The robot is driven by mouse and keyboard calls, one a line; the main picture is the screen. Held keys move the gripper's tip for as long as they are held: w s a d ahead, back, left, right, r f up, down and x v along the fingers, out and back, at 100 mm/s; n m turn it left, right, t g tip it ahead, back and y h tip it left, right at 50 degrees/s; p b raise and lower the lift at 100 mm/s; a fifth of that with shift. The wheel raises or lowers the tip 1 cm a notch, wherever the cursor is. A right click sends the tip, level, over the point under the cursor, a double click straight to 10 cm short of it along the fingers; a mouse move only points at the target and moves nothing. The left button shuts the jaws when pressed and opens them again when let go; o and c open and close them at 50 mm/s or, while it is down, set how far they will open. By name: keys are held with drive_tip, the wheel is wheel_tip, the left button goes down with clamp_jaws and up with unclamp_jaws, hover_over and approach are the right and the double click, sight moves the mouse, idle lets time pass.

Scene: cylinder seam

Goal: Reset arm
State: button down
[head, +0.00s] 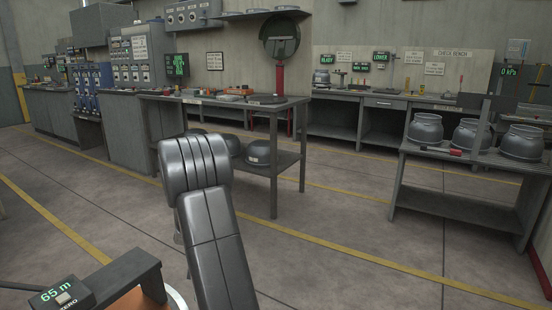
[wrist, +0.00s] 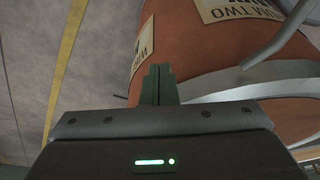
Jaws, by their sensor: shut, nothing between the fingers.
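My gripper (wrist: 158,84) is in the wrist view with its two dark green fingers shut together and nothing between them. Behind the fingertips is a large orange-brown cylinder (wrist: 182,60) with pale labels and a grey metal band (wrist: 235,80). I cannot tell whether the fingertips touch it. In the head view my arm (head: 205,200) rises from the bottom, bent at a joint near the middle. My gripper does not show there. Part of an orange surface (head: 128,302) shows at the bottom left.
A gauge box reading 65 m (head: 62,296) is at the bottom left, near my arm. A grey workbench (head: 225,102) stands behind the arm. A rack (head: 470,165) with grey rounded vessels is at the right. Open floor (head: 340,215) lies between them.

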drive_tip(key=shift+s+a+r+n+g+p, duration=0.15)
drive_tip(key=shift+a+r+n+p, duration=0.1)
drive_tip(key=shift+r+n, duration=0.3)
drive_tip(key=shift+w+a+r+n+g+p, duration=0.15)
drive_tip(key=shift+a+r+n+p, duration=0.1)
drive_tip(key=shift+r+n, duration=0.25)
drive_tip(key=shift+d+r, duration=0.1)
drive_tip(key=shift+r, duration=0.05)
